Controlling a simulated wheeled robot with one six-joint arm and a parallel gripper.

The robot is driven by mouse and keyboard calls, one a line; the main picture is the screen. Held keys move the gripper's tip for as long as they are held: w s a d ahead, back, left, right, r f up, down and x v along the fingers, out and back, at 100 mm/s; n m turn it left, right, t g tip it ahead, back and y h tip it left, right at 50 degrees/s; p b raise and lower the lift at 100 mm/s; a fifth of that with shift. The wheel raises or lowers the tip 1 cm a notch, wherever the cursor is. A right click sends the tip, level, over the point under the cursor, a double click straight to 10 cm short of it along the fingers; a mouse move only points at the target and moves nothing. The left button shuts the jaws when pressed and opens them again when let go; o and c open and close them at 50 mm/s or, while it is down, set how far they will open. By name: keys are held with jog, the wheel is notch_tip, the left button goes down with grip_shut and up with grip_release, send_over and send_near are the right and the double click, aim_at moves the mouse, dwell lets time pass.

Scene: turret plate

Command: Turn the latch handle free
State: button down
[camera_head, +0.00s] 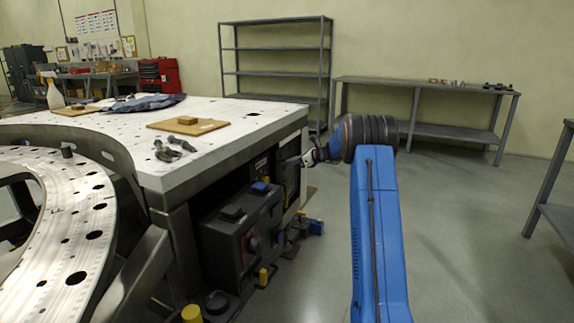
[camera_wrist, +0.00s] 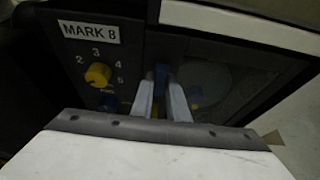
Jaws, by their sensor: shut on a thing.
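In the wrist view, my gripper (camera_wrist: 161,98) points at a dark panel (camera_wrist: 130,60) labelled MARK 8. Its two pale fingers are closed around a narrow blue upright piece, which looks like the latch handle (camera_wrist: 161,74). The fingers and the white wrist housing hide its lower part, so how it is turned is hard to tell. In the head view, my gripper (camera_head: 312,157) is at the right end of the machine under the white plate table (camera_head: 265,119). The handle cannot be made out there.
A yellow knob (camera_wrist: 98,74) with numbers sits left of my fingers. A dark control box (camera_head: 240,235) with a red knob and yellow and blue parts stands under the plate. A clamp-like tool (camera_head: 172,150) and a wooden board (camera_head: 187,126) lie on top. Open floor is right of my arm.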

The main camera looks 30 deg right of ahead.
dwell(0.4)
jog(key=c, duration=1.7)
grip_release()
jog(key=v, duration=1.7)
jog(key=shift+s+d, duration=0.1)
jog(key=shift+d, duration=0.05)
